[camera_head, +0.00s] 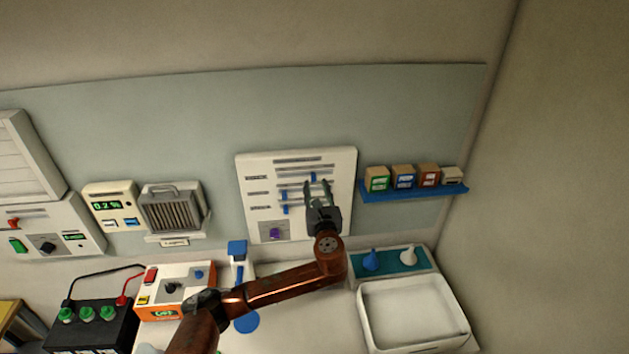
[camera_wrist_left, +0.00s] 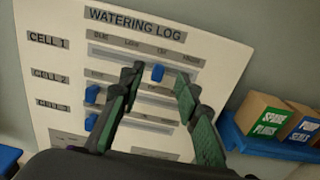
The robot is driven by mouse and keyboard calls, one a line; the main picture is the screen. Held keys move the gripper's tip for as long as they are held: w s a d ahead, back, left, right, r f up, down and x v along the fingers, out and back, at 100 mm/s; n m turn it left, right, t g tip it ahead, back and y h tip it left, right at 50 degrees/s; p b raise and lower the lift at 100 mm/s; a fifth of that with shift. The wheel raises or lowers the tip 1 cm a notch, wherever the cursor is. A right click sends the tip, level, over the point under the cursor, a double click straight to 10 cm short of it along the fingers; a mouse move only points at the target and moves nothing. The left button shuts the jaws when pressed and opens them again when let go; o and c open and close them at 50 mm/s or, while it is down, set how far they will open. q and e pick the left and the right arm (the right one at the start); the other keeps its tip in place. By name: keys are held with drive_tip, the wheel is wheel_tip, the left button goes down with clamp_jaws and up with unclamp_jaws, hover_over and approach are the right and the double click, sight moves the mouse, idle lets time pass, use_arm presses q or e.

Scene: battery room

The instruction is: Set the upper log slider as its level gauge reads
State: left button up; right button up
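The white watering log panel (camera_head: 252,172) hangs on the wall. In the left wrist view its slots are marked CELL 1, CELL 2 and CELL 3 from the top. The upper slider, a blue knob (camera_wrist_left: 157,72), sits right of its slot's middle, roughly below the third column label. The two lower blue knobs (camera_wrist_left: 92,93) (camera_wrist_left: 90,122) sit at the left. My left gripper (camera_head: 317,182) is open in front of the panel, its fingers on either side of the upper knob in the wrist view. Contact cannot be told. I cannot make out a level gauge reading. My right gripper is not in view.
A blue shelf (camera_head: 415,192) with small boxes is right of the panel. Below are a white tray (camera_head: 415,338) and a teal holder (camera_head: 415,259). A black battery (camera_head: 122,333) with green caps stands lower left. A purple knob (camera_head: 275,233) is low on the panel.

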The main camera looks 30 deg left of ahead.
use_arm(q)
drive_tip(key=v, duration=0.6)
drive_tip(key=shift+s+d, duration=0.2)
drive_tip(key=shift+s, duration=0.1)
